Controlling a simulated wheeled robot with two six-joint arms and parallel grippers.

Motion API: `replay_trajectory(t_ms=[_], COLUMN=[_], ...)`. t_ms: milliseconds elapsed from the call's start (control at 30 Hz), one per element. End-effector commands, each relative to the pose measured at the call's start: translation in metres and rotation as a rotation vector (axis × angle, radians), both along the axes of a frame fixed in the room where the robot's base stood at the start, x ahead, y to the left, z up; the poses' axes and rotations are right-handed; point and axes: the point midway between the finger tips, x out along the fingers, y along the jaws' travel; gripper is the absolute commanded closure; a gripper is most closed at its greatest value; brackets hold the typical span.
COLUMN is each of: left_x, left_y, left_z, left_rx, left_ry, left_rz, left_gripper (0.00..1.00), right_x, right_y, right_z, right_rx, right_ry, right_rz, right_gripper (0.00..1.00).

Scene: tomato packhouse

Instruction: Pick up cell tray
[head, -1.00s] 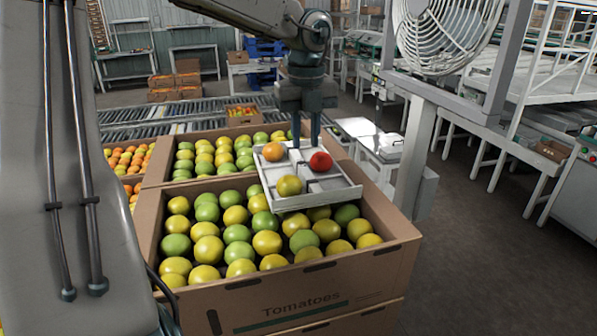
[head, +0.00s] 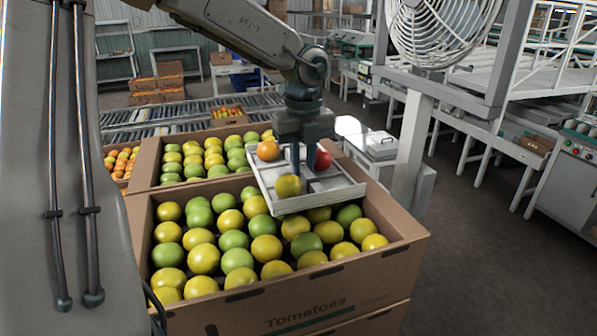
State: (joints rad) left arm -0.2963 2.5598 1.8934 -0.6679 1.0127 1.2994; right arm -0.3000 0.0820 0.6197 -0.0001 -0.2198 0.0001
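A pale grey cell tray (head: 337,193) rests tilted on the fruit in the front cardboard box. It holds an orange tomato (head: 268,150) at the back left, a red tomato (head: 322,160) at the back right and a yellow one (head: 288,186) at the front. My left gripper (head: 303,175) points straight down over the tray's middle. Its two fingers reach down among the tomatoes, with a narrow gap between them. The front tomato partly hides the fingertips, so I cannot tell whether they press on a part of the tray. My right gripper is not in view.
The front box (head: 345,285), marked Tomatoes, is full of green and yellow fruit. A second full box (head: 146,165) stands behind it. A roller conveyor (head: 150,120) runs beyond. A fan (head: 440,30) on a grey post (head: 408,150) stands close on the right. The floor at right is clear.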

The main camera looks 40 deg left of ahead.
Motion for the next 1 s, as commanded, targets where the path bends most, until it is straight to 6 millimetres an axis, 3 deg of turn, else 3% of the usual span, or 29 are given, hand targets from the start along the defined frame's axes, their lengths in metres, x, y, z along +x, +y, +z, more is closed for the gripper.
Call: replay_trajectory(t_ms=[433, 967, 1000], left_x=[0.0, 0.0, 0.004], left_y=[0.0, 0.001, 0.005], left_z=[0.005, 0.041, 0.034], left_rx=[0.0, 0.0, 0.0], left_ry=[-0.001, -0.002, -0.004], left_rz=[0.0, 0.0, 0.001], left_gripper=[1.0, 1.0, 1.0], right_x=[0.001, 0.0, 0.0], right_y=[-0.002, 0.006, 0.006], right_z=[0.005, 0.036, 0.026], right_rx=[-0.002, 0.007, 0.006], right_ry=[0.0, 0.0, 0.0], right_rz=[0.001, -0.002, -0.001], right_gripper=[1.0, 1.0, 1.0])
